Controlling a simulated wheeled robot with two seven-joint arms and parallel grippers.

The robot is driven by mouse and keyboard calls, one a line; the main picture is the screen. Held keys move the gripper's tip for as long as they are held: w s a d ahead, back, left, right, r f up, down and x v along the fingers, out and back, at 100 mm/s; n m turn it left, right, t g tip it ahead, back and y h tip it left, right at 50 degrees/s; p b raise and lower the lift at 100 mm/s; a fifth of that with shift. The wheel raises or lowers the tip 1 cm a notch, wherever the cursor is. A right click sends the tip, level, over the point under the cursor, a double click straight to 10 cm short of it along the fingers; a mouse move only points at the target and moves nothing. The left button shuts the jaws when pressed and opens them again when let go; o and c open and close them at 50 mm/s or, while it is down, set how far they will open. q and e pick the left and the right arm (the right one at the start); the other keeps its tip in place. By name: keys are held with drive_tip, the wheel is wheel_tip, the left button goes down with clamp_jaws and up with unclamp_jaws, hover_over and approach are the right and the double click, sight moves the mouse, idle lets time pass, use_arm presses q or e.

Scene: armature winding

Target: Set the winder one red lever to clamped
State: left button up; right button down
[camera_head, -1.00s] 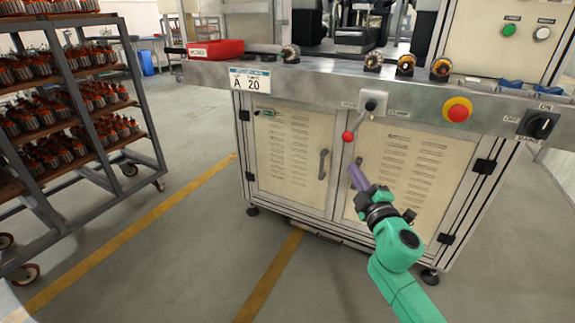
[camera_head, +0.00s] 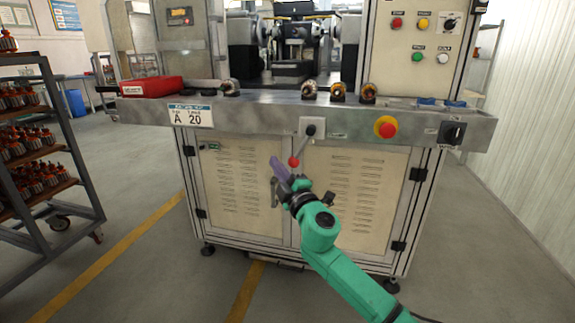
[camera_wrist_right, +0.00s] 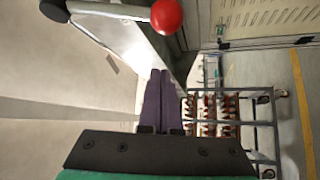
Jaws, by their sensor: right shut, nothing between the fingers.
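The red lever's ball knob (camera_head: 294,161) hangs below and slightly left of its dark pivot on a light bracket (camera_head: 312,128) on the front rail of the winder. The lever arm slants down to the left. My right gripper (camera_head: 274,160) has purple fingers that are shut and empty. Its tips are just left of the red knob in the head view; contact cannot be told. In the right wrist view the shut fingers (camera_wrist_right: 160,75) point up the picture, with the red knob (camera_wrist_right: 166,16) beyond their tips. My left gripper is not in view.
A red emergency button (camera_head: 385,127) and a black rotary switch (camera_head: 452,134) are on the rail right of the lever. A red tray (camera_head: 150,86) and several small wound parts lie on top. A loaded rack (camera_head: 75,160) stands left. The floor in front is open.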

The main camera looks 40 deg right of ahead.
sight(301, 148)
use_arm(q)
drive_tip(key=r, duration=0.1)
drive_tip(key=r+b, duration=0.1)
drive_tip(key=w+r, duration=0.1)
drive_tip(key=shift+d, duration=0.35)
use_arm(e)
drive_tip(key=d, duration=0.1)
drive_tip(key=d+f, duration=0.1)
drive_tip(key=d, duration=0.1)
drive_tip(key=shift+s+d, duration=0.1)
drive_tip(key=shift+d, duration=0.15)
